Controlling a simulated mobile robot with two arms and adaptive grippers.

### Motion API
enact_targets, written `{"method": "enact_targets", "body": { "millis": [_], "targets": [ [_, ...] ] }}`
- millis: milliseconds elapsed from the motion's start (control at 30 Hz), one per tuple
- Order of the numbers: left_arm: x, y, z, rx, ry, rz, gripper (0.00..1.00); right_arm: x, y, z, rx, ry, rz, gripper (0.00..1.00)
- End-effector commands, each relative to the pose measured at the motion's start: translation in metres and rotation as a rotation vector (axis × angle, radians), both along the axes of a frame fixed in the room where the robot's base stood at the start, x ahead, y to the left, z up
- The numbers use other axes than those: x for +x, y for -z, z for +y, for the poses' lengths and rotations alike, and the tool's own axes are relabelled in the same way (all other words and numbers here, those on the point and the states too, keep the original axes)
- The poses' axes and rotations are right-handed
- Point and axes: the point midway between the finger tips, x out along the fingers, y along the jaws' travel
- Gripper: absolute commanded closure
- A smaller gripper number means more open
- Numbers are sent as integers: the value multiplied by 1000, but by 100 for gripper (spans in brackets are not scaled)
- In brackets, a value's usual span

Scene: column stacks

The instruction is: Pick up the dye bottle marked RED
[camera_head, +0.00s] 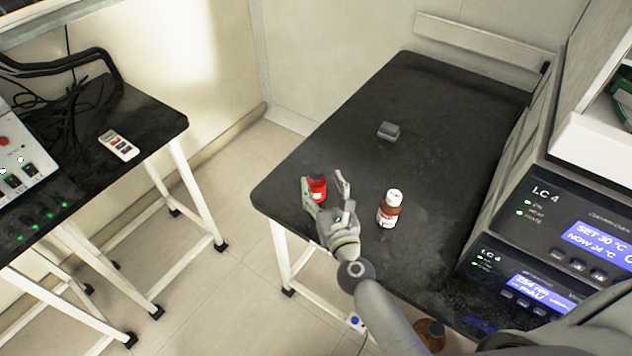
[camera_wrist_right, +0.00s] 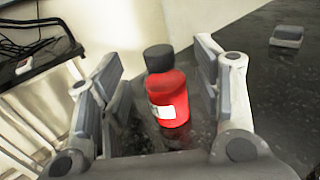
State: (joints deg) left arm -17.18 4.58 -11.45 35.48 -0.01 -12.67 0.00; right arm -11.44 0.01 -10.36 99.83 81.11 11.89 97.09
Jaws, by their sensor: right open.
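The red dye bottle (camera_head: 317,187) has a dark cap and a white label and stands upright near the left edge of the dark table. My right gripper (camera_head: 325,190) is open, with its fingers on either side of the bottle. In the right wrist view the red bottle (camera_wrist_right: 169,98) stands between the open fingers (camera_wrist_right: 160,95), with a gap to its left and less room to its right. The lettering on its label is too small to read. My left gripper is not in view.
A brown bottle with a white cap (camera_head: 390,209) stands right of my right gripper. A small grey block (camera_head: 388,131) lies farther back on the dark table (camera_head: 440,100). Stacked instruments (camera_head: 560,240) stand at the right. A remote-like device (camera_head: 118,145) lies on the left table.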

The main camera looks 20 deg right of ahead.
Motion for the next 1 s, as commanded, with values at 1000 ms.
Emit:
{"method": "enact_targets", "body": {
  "millis": [1000],
  "targets": [
    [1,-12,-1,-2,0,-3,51,54,-4,-1,-2,1,0,69]
  ]
}}
